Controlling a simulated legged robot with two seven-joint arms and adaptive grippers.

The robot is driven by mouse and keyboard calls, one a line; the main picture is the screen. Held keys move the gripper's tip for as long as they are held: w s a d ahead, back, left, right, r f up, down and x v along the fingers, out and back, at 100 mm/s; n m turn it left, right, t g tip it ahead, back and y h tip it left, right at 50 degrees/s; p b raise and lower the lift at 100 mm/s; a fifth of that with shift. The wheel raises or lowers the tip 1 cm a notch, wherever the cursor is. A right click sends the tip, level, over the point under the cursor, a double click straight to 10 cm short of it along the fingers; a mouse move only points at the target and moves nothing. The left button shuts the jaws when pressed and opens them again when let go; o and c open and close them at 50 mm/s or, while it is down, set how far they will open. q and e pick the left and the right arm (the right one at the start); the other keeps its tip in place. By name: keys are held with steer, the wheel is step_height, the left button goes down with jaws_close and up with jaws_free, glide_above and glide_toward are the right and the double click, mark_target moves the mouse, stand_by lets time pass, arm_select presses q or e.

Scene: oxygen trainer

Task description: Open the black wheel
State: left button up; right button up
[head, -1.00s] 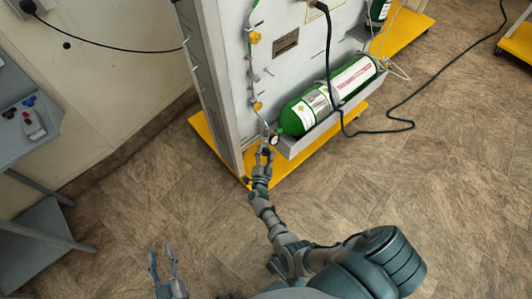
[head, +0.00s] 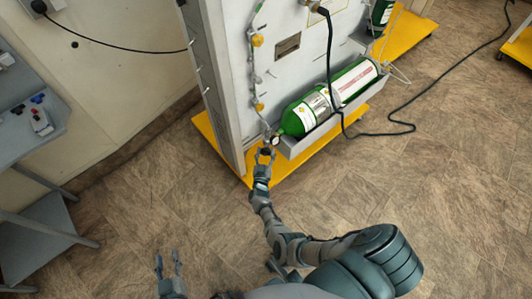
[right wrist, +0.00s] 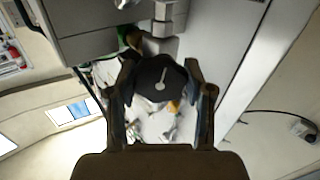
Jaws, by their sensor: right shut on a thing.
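The black wheel (right wrist: 160,88) is a dark, round-lobed knob with a pale mark on its face, large in the middle of the right wrist view. My right gripper (right wrist: 162,76) is shut on it, one finger on each side. In the head view my right gripper (head: 266,153) is at the lower left end of the green cylinder (head: 298,118), just below a small round gauge (head: 275,141). The wheel is small and mostly hidden there. My left gripper (head: 168,262) is open and empty, low over the floor, away from the trainer.
The grey trainer panel (head: 285,75) stands on a yellow base (head: 232,160) and carries tubing with yellow fittings. A black cable (head: 375,133) hangs down and runs across the floor. A grey bench (head: 20,130) stands at the left.

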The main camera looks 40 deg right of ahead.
arm_select(q)
steer(key=shift+s+a+f, duration=0.1)
steer(key=shift+f, duration=0.1)
arm_select(e)
steer(key=shift+a+f+n, duration=0.25)
steer(key=shift+f+n, duration=0.05)
steer(key=shift+n, duration=0.5)
steer(key=shift+s, duration=0.1)
steer(key=o, duration=1.2)
steer(key=shift+c, duration=0.2)
arm_select(q)
steer(key=shift+f, duration=0.1)
arm_select(e)
steer(key=shift+d, duration=0.1)
steer(key=shift+r, duration=0.1)
